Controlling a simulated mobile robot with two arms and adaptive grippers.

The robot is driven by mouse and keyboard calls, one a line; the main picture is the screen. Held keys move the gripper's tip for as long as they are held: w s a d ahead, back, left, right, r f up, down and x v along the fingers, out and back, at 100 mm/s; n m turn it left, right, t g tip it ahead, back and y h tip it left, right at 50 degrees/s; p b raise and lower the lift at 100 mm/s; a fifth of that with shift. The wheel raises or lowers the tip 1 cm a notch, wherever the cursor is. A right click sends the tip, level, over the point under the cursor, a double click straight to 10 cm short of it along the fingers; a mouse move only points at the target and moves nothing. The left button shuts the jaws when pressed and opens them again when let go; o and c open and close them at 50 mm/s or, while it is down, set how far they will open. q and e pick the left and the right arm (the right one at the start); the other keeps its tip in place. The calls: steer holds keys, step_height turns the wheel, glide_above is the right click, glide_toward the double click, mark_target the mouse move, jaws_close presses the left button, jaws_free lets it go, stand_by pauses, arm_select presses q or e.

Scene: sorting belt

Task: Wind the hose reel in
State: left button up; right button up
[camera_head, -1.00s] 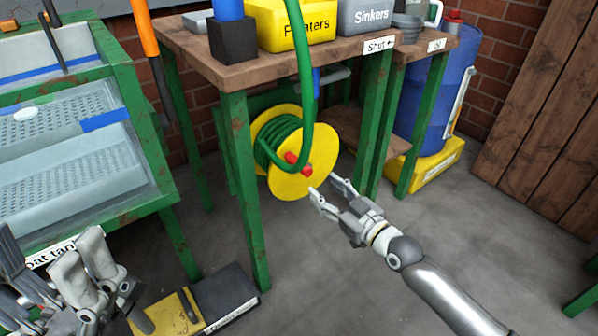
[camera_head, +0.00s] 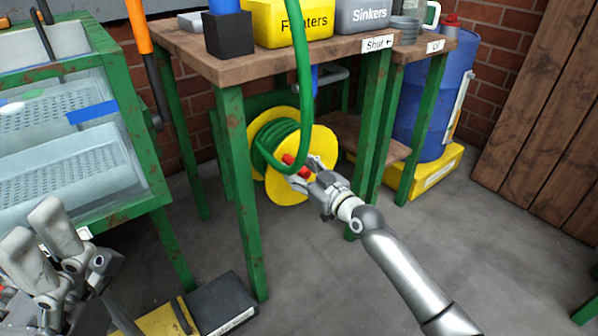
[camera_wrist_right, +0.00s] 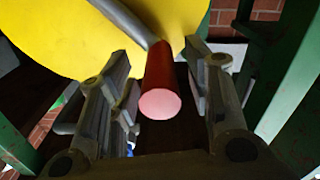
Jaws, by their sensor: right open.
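The hose reel (camera_head: 322,145) has yellow flanges and a coiled green hose (camera_head: 272,146), and sits under the wooden bench. Its red crank handle (camera_head: 291,161) points out toward me. My right gripper (camera_head: 305,168) is at the handle, with its fingers on either side of it. In the right wrist view the red handle (camera_wrist_right: 160,85) stands between the two open fingers (camera_wrist_right: 162,95), with gaps on both sides. My left gripper (camera_head: 45,245) is at the lower left, away from the reel; its fingers appear apart, and no object shows between them.
The bench's green legs (camera_head: 240,190) stand close on both sides of the reel. The hose rises past the bench top (camera_head: 270,68). A blue drum (camera_head: 432,110) stands behind right. Black and yellow pads (camera_head: 222,302) lie on the floor. Floor at right is clear.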

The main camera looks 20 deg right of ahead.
steer(key=shift+w, duration=0.15)
jaws_close()
steer(key=shift+r, duration=0.15)
stand_by(0.4)
